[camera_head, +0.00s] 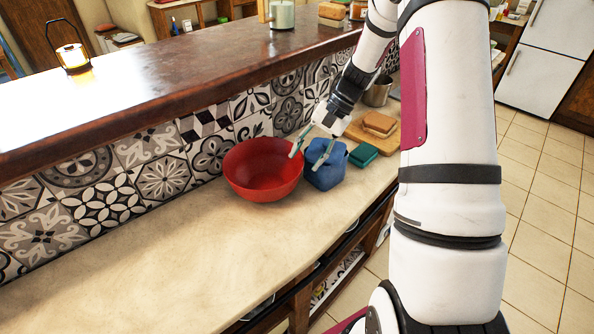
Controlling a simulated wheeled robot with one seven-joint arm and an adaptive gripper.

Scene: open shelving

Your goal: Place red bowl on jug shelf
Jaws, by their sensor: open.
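The red bowl (262,174) stands upright on the pale counter, against the patterned tile wall. My gripper (309,153) is open and empty, at the bowl's right rim and above a blue container (327,171). One finger is at or just in front of the rim; I cannot tell if it touches. The other finger overlaps the blue container in the picture. The bowl's inside is empty where it shows. I cannot make out a jug or tell which shelf is the jug shelf.
A green block (363,155), a wooden board (372,132) with bread-like slices and a metal cup (377,92) stand right of the bowl. A raised brown ledge (170,85) runs behind, carrying a lantern (71,50). The counter (140,260) is clear at front left. Open shelving lies below it.

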